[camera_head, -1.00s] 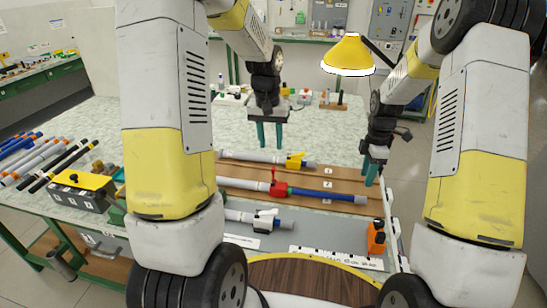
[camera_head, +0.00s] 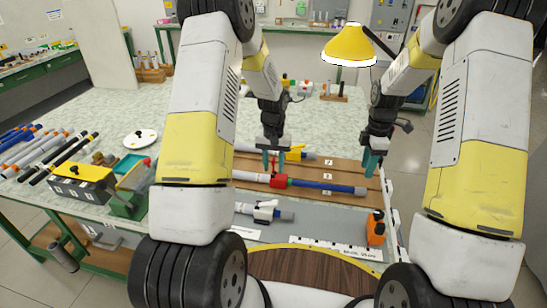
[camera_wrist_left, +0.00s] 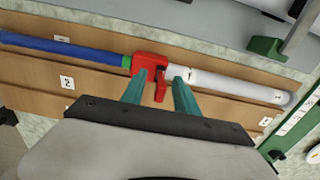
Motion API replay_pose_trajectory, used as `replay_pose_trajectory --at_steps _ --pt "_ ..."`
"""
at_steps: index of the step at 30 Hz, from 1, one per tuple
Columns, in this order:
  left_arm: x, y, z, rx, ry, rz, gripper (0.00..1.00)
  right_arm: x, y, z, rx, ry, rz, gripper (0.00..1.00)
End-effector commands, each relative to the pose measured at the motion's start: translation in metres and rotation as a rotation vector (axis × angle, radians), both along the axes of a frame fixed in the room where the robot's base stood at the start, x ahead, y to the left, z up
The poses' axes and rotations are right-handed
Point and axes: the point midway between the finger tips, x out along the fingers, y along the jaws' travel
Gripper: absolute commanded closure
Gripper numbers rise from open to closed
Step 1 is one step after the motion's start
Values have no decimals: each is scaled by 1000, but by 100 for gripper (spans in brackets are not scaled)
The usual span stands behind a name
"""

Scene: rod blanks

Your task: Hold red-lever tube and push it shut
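The red-lever tube lies across the brown board, with a white section (camera_head: 252,177) on the left and a blue section (camera_head: 325,187) on the right. Its red lever clamp (camera_head: 281,181) sits at the joint. In the left wrist view the red clamp (camera_wrist_left: 150,65) has its lever sticking out sideways from the tube. My left gripper (camera_head: 275,162) is open, just above and behind the tube by the clamp. In the wrist view its teal fingers (camera_wrist_left: 160,92) stand apart on either side of the lever. My right gripper (camera_head: 371,163) hangs near the tube's right end, its finger gap unclear.
A yellow-lever tube (camera_head: 304,154) lies behind and a white-lever tube (camera_head: 265,211) in front. An orange tool (camera_head: 376,228) stands front right. Several rods (camera_head: 45,155), a black-yellow box (camera_head: 82,182) and a green box (camera_head: 131,188) are at left.

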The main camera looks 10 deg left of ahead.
Motion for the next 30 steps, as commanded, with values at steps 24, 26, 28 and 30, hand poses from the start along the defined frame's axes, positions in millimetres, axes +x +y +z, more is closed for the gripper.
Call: replay_pose_trajectory --at_steps 24,26,28,30 --pt "0 0 -7 0 -1 0 100 0 0 0 0 0 0 64" --pt "0 0 -7 0 -1 0 100 0 0 0 0 0 0 64" --pt "0 0 -7 0 -1 0 100 0 0 0 0 0 0 64" --pt "0 0 -7 0 -1 0 100 0 0 0 0 0 0 64"
